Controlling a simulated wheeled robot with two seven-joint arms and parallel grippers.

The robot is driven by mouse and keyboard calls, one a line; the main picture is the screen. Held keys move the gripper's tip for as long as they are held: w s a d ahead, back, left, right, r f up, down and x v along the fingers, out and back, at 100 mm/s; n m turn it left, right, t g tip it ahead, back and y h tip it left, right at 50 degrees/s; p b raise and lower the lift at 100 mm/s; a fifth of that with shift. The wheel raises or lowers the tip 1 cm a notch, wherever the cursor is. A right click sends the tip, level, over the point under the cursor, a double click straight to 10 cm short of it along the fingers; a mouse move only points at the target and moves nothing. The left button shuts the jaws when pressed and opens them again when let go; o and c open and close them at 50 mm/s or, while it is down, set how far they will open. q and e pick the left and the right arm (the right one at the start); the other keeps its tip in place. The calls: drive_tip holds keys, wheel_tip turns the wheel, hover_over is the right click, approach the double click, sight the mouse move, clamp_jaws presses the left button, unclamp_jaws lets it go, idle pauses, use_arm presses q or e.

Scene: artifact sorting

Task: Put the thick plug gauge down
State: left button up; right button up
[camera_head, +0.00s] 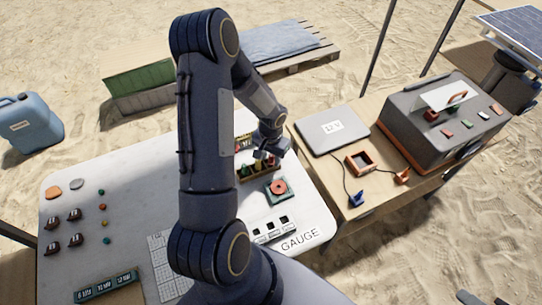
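My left arm reaches over the white table (130,175), and its small gripper (266,157) hangs above a small rack (258,172) with yellow and green pieces at the table's far right. The fingers are too small and dark to tell whether they are open or shut, or whether they hold a plug gauge. I cannot pick out the thick plug gauge with certainty. A green block with a red disc (279,187) lies just in front of the rack. Nearer still is a light strip with dark square openings (273,229), beside the printed word GAUGE. My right gripper is not in view.
A side table at the right bears a grey laptop-like case (332,128), an orange-framed device (361,161) with cables, and a large grey case (445,115). Several brown pieces and coloured beads lie at the white table's left. My arm hides the table's middle.

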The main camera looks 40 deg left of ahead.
sight(271, 156)
use_arm(q)
drive_tip(key=shift+r, duration=0.5)
wheel_tip(271, 156, up, 11)
drive_tip(key=b, duration=0.1)
drive_tip(key=s+d+r+t+h, duration=0.1)
drive_tip(key=s+d+r, duration=0.25)
drive_tip(key=r, duration=0.25)
drive_tip(key=s+d+r+t, duration=0.2)
drive_tip(key=s+d+r, duration=0.1)
drive_tip(key=s+r, duration=0.25)
drive_tip(key=s+d+r+t+h, duration=0.2)
drive_tip(key=s+d+r, duration=0.1)
drive_tip(key=s+d, duration=0.4)
drive_tip(key=shift+s+d+t+h, duration=0.3)
drive_tip(key=shift+s+d+h, duration=0.1)
drive_tip(key=shift+s, duration=0.5)
drive_tip(key=shift+a+r, duration=0.1)
drive_tip(key=shift+a, duration=0.05)
